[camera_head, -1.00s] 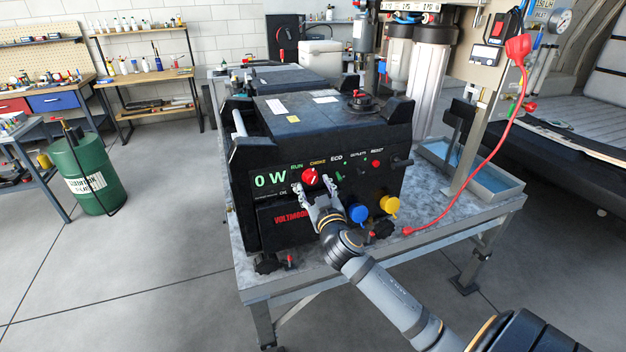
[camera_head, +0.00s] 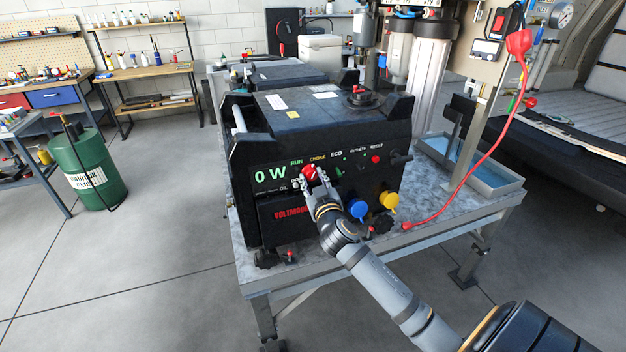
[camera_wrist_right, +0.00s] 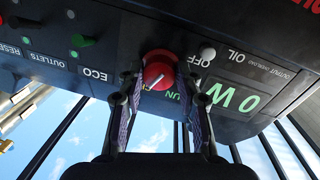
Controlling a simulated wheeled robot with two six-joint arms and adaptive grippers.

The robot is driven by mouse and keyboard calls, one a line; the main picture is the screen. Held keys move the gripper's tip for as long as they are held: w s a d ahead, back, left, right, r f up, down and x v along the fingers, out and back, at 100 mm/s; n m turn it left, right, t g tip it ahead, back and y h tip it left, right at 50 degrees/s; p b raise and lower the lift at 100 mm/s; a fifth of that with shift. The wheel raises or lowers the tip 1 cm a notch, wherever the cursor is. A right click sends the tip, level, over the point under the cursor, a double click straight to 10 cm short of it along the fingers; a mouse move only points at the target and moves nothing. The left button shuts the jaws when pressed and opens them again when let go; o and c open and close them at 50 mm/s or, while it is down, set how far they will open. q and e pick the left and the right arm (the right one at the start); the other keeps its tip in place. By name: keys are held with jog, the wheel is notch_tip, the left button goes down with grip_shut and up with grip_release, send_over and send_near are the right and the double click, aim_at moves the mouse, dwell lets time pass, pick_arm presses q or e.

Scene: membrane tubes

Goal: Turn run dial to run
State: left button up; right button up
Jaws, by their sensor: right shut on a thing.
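The red run dial (camera_head: 308,172) sits on the front panel of the black generator (camera_head: 340,150), under the green RUN and yellow CHOKE labels. My right gripper (camera_head: 311,181) is at the dial, its fingers shut on it from both sides. In the right wrist view, the dial (camera_wrist_right: 158,68) shows at the fingertips, with a white pointer line slanting toward the lower left. That view is upside down; OFF is to the right of the dial and the RUN lettering below it is partly hidden by a finger. My left gripper is not in view.
The generator's display (camera_head: 269,176) reads 0 W. Blue (camera_head: 357,209) and yellow (camera_head: 389,201) caps sit on the panel to the lower right. A red cable (camera_head: 478,175) hangs to the right. The generator stands on a metal table (camera_head: 455,215).

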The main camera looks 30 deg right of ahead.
jog(key=n, duration=0.6)
jog(key=shift+f+t, duration=0.1)
jog(key=shift+t, duration=0.2)
jog(key=n, duration=0.6)
jog(key=shift+d+y, duration=0.1)
jog(key=shift+y, duration=0.2)
jog(key=shift+n+t, duration=0.3)
jog(key=o, duration=1.2)
jog(key=shift+c, duration=0.2)
jog(key=r+v, duration=0.1)
jog(key=v, duration=1.1)
jog(key=shift+f, duration=0.45)
